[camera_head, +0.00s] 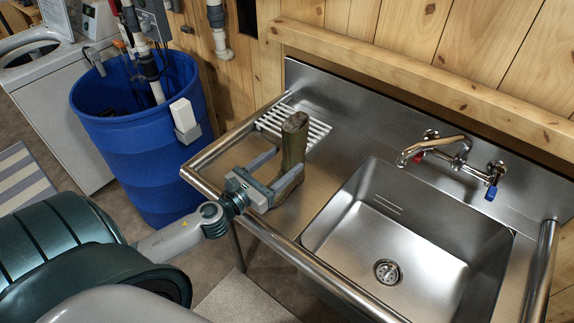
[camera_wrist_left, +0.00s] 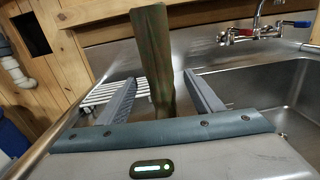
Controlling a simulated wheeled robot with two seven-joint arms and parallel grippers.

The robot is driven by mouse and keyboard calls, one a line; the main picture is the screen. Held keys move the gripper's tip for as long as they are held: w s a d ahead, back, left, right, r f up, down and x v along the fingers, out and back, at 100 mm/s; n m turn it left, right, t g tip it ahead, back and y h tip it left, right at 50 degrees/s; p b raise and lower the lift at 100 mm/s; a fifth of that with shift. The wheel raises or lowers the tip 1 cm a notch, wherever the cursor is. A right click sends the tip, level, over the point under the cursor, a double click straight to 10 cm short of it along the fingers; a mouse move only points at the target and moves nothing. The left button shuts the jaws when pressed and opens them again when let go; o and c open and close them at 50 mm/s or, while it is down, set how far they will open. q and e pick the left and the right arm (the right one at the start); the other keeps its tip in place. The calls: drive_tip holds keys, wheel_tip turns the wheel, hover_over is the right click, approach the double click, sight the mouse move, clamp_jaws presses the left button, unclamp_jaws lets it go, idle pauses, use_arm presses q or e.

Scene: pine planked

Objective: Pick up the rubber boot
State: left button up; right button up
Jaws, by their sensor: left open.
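The rubber boot (camera_head: 293,145) is olive-brown and stands upright on the steel drainboard left of the sink basin. My left gripper (camera_head: 281,169) is open at the boot, with one finger on each side of its shaft. In the left wrist view the boot (camera_wrist_left: 154,60) rises between the two fingers of my left gripper (camera_wrist_left: 160,95), with gaps visible on both sides. The boot's lower part is hidden by the gripper in that view. My right gripper is not in view.
A steel sink (camera_head: 405,240) with a deep basin lies right of the boot, with a wall faucet (camera_head: 440,149) behind it. A white rack (camera_head: 300,125) lies behind the boot. A blue barrel (camera_head: 145,145) and a white washer (camera_head: 50,85) stand left.

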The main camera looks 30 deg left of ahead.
sight(295, 152)
use_arm(q)
drive_tip(key=shift+w, duration=0.1)
idle(0.3)
drive_tip(key=shift+w+r+p, duration=0.15)
drive_tip(key=shift+w+p, duration=0.2)
drive_tip(key=shift+w, duration=0.15)
drive_tip(key=w, duration=0.1)
drive_tip(key=w+p, duration=0.1)
drive_tip(key=shift+w+d, duration=0.25)
drive_tip(key=shift+w, duration=0.15)
drive_tip(key=shift+w+d+f+p, duration=0.1)
drive_tip(key=shift+w+p, duration=0.1)
drive_tip(key=shift+w, duration=0.15)
drive_tip(key=shift+w+f+p, duration=0.1)
drive_tip(key=shift+w+p, duration=0.05)
drive_tip(key=shift+w, duration=0.2)
drive_tip(key=c, duration=1.3)
drive_tip(key=shift+o, duration=0.2)
drive_tip(key=shift+r, duration=0.15)
